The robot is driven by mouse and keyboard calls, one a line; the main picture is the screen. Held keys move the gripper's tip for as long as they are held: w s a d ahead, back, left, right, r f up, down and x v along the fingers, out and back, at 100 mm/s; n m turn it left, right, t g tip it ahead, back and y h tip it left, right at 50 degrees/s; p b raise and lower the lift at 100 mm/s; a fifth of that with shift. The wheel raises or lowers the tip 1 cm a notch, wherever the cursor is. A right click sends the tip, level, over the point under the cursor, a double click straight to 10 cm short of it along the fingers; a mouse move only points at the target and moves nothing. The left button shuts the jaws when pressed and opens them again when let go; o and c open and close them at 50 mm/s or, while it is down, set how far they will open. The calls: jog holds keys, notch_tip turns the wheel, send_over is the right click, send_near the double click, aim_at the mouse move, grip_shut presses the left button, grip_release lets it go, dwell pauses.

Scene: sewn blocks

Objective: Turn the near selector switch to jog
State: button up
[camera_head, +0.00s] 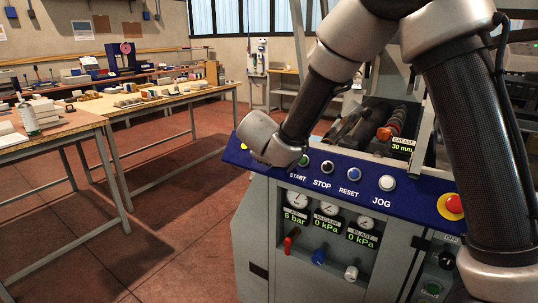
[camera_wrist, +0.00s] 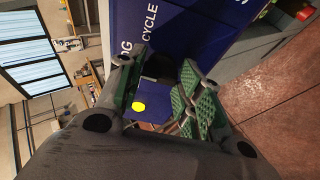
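The near selector switch is hidden behind my wrist in the head view. In the wrist view a dark round knob (camera_wrist: 158,67) sits on the blue panel (camera_wrist: 187,18), beside the lettering "CYCLE" and a partly covered label ending in "OG". My gripper (camera_wrist: 160,75) has its green-padded fingers apart, one on each side of this knob. I cannot tell whether they touch it. The knob's pointing direction is too dark to read. In the head view my wrist is over the left end of the blue panel (camera_head: 340,182), and the fingers are hidden.
Panel buttons stand close by: black STOP (camera_head: 327,167), blue RESET (camera_head: 354,174), white JOG (camera_head: 387,183) and a red emergency stop (camera_head: 454,203). A yellow disc (camera_head: 243,147) is at the left end. Gauges and valve handles are below. Workbenches (camera_head: 160,97) stand left across open floor.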

jog(key=o, duration=0.4)
jog(key=shift+c, duration=0.2)
jog(key=v, duration=1.2)
jog(key=shift+s, duration=0.1)
